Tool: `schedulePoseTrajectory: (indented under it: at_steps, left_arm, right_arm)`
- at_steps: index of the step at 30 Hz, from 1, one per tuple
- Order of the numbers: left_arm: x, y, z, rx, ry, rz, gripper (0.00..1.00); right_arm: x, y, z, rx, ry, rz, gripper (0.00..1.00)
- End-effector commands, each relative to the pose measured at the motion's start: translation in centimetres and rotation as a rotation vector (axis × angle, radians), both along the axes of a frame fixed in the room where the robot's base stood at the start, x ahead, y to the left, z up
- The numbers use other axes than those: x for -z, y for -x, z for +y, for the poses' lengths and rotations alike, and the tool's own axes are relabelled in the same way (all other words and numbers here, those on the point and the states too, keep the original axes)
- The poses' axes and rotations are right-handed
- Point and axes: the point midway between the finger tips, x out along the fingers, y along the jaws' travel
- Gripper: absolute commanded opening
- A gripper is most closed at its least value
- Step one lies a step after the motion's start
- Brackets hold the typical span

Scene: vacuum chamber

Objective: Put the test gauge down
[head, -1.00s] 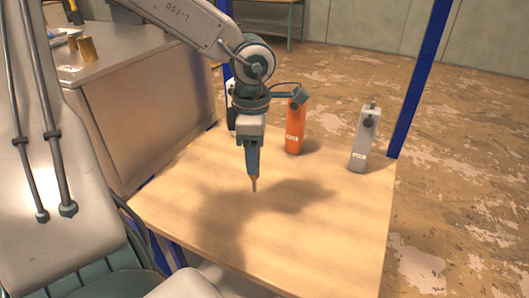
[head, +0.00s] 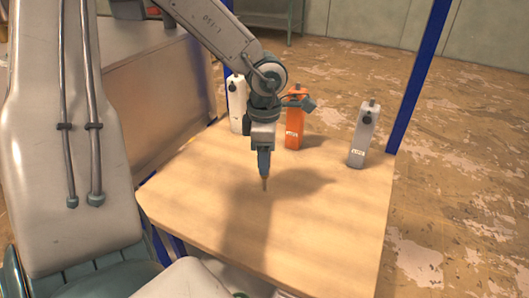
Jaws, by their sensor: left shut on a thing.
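My left gripper (head: 264,174) points straight down over the middle of the wooden tabletop (head: 330,225). Its jaws are shut on a small, thin brownish thing (head: 265,184), likely the test gauge, of which only a short tip shows below the fingers. The rest of it is hidden by the jaws. The arm's shadow lies on the wood around the tip. I cannot tell whether the tip touches the wood. My right gripper is not in view.
A white unit (head: 236,108), an orange unit (head: 295,122) and a grey unit (head: 360,140) stand upright along the table's back. Blue posts (head: 417,80) rise behind. A grey cabinet (head: 150,110) stands at left. The table's front and right are clear.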

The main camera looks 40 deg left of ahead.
Motion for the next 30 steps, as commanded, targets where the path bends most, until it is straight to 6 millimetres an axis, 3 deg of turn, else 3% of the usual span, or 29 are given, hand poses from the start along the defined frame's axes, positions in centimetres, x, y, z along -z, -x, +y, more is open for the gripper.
schedulePoseTrajectory:
  at_steps: [10, 11, 13, 14, 26, 28, 30]
  left_arm:
    - [0.3, 0.0, 0.0, 0.000, 0.000, 0.000, 0.25]
    - [0.2, 0.0, 0.0, 0.000, 0.000, 0.000, 0.57]
    - [0.2, 0.0, 0.0, 0.000, 0.000, 0.000, 0.70]
    - [0.2, 0.0, 0.0, 0.000, 0.000, 0.000, 0.72]
    - [-0.1, 0.0, 0.0, 0.000, 0.000, 0.000, 0.72]
    - [-0.6, -0.1, 0.0, 0.000, -0.001, -0.002, 0.72]
    - [-2.0, -0.1, 0.0, 0.000, -0.002, -0.006, 0.72]
  right_arm:
    - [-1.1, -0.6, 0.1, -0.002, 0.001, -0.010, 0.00]
    - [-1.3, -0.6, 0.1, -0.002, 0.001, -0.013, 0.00]
    - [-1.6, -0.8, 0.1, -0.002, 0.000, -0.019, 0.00]
    - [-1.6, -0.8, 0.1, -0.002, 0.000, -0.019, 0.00]
    - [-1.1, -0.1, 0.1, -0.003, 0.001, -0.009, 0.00]
    - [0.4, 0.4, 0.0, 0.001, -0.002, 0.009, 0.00]
    - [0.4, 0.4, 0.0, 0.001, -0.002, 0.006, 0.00]
